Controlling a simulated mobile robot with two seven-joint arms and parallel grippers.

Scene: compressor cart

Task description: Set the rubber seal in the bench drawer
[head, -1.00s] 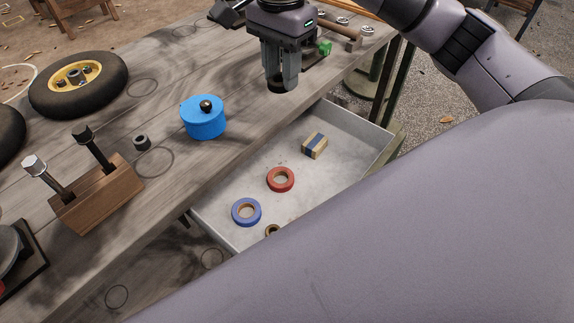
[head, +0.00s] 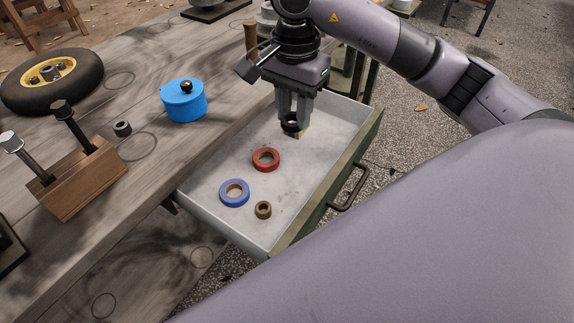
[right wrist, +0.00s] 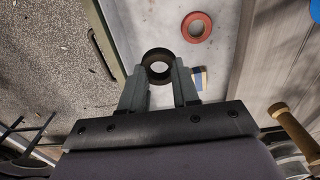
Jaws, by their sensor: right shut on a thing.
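The rubber seal (right wrist: 158,57) is a black ring, held between the fingertips of my right gripper (right wrist: 160,78). In the head view the seal (head: 291,124) shows at the tips of my right gripper (head: 292,118), over the far part of the open bench drawer (head: 310,180). The seal appears to be above the drawer floor; the exact height is hard to tell. The drawer has a pale grey inside and a green front with a dark handle (head: 350,187). My left gripper is not in view.
In the drawer lie a red tape ring (head: 266,160), a blue tape ring (head: 234,193), a small brown ring (head: 263,210) and a striped block (right wrist: 199,78), partly hidden. On the bench (head: 150,165) stand a blue lidded pot (head: 184,102), a wooden block with bolts (head: 80,182) and a wheel (head: 50,83).

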